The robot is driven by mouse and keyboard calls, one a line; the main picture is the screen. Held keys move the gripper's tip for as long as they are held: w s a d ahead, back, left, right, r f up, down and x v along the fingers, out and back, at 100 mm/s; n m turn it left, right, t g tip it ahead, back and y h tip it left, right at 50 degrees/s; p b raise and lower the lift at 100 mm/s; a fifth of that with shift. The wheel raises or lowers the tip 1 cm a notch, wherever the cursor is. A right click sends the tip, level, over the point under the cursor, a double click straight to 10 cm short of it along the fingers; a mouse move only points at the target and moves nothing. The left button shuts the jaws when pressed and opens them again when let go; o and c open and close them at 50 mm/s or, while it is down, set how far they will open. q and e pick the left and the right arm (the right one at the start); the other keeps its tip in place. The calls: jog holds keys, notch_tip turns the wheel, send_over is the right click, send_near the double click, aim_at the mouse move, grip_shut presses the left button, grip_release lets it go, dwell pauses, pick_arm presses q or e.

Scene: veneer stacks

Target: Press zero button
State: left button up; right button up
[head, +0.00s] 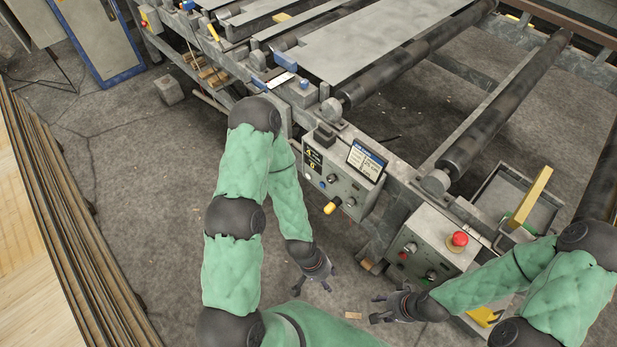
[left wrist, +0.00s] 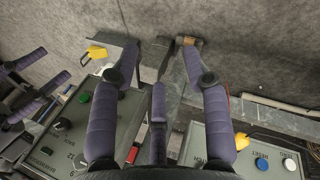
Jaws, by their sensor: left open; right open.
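A grey control box (head: 345,182) with a small lit display (head: 367,160), knobs, a yellow lever and small buttons is fixed to the machine's front. I cannot read any zero label. My left gripper (head: 313,285) is open and empty, below and left of the box, apart from it. Its fingers also show in the left wrist view (left wrist: 160,55). My right gripper (head: 379,308) is open and empty, left of and below the second box.
A second control box (head: 432,250) has a red mushroom button (head: 460,239) on top and green and red buttons. A metal tray (head: 508,205) holds a yellow bar (head: 530,196). Veneer stacks (head: 40,220) stand at the left. Rollers (head: 420,55) lie behind.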

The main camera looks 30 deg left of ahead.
pick_arm(q)
grip_shut()
dwell(1.4)
